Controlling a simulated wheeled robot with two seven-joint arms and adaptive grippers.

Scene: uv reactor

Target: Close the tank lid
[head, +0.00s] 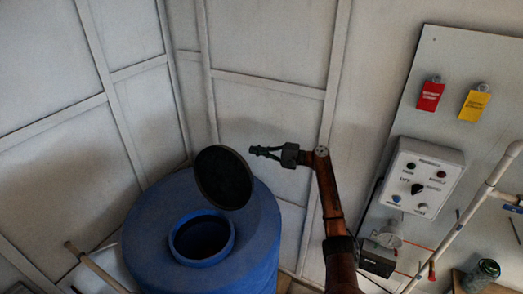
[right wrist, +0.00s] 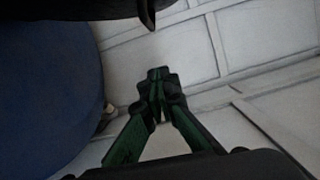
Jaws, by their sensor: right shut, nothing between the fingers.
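The blue tank (head: 255,240) stands at the lower middle of the head view, with its round opening (head: 202,238) uncovered. The dark round tank lid (head: 223,178) stands raised and tilted at the back of the opening. My right gripper (head: 253,151) is shut and empty, just to the right of the lid's upper edge, pointing left. In the right wrist view the shut fingers (right wrist: 157,78) are at the centre. The blue tank (right wrist: 45,95) fills the left side, and a dark edge, probably the lid (right wrist: 70,8), crosses the top. My left gripper is not in view.
Panelled white walls (head: 265,40) stand close behind the tank. Pipes (head: 465,215) and a glass jar (head: 482,274) are at the lower right. A pole (head: 95,268) leans left of the tank.

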